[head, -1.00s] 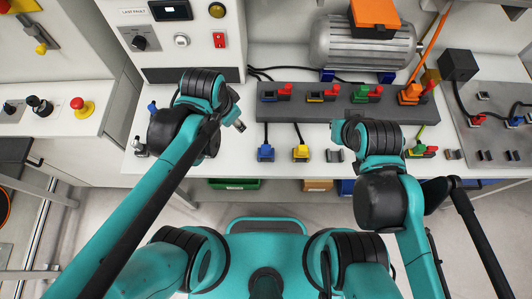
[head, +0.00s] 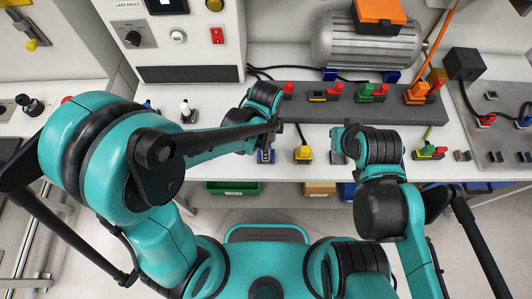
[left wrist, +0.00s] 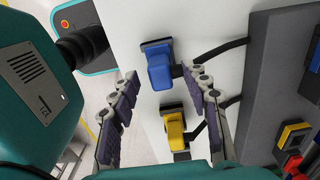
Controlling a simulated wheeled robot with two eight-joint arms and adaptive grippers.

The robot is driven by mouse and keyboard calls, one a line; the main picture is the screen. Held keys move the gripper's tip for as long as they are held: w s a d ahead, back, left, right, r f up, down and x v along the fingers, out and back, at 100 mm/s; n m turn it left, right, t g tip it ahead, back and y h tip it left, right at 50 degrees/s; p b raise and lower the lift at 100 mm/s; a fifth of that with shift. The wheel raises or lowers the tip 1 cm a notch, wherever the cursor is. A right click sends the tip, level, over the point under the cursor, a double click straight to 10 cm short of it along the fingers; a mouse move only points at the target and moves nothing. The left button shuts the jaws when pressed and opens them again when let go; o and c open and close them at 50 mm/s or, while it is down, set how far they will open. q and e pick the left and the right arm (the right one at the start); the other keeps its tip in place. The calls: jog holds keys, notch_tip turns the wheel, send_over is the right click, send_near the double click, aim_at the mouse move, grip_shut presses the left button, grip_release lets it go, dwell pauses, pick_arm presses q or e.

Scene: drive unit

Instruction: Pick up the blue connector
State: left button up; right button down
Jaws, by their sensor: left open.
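A yellow connector (head: 303,154) lies right of the blue one; it also shows between the fingers in the left wrist view (left wrist: 175,131). The terminal block (head: 310,106) with coloured plugs and a motor (head: 365,42) stand behind.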

pick_arm(q)
jog(key=shift+f, duration=0.9)
grip_shut()
jog(key=shift+r, duration=0.1)
jog(key=shift+r, duration=0.55)
notch_tip(320, 180, up, 3)
jog(key=shift+f+p, duration=0.1)
jog(key=shift+p, duration=0.6)
jog(key=s+d+r+p, duration=0.3)
jog(key=s+d+r, duration=0.2)
jog(key=d+r, duration=0.4)
jog(key=shift+s+d, duration=0.4)
jog(key=shift+d, duration=0.15)
